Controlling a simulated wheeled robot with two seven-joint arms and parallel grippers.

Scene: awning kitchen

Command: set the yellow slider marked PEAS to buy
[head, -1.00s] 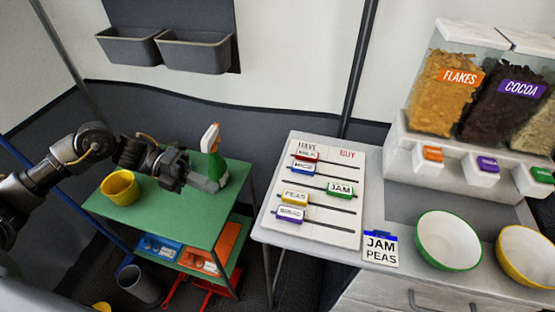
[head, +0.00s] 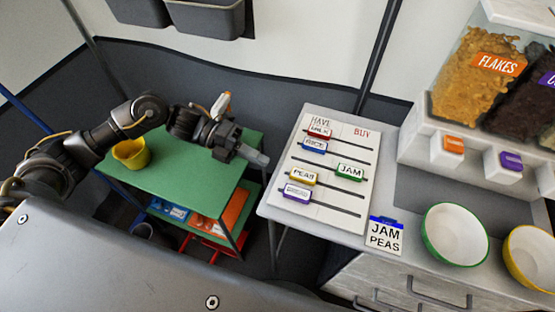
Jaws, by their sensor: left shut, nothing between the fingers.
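The slider board (head: 345,135) is white, with HAVE at its left and BUY at its right, and lies on the grey counter. The yellow PEAS slider (head: 303,175) sits at the left, HAVE end of its slot. The green JAM slider (head: 350,172) sits toward the right, BUY side. The red MILK (head: 319,132), blue RICE (head: 313,146) and purple BREAD (head: 297,193) sliders are at the left. A card (head: 384,236) beside the board reads JAM, PEAS. My left gripper (head: 264,159) is shut and empty, left of the board over the green cart's right edge. My right gripper is out of view.
The green cart (head: 185,181) holds a yellow cup (head: 131,153); a spray bottle (head: 221,104) is partly hidden behind my left arm. Green (head: 454,235) and yellow (head: 529,255) rimmed bowls stand right of the card, below the dispensers (head: 470,90).

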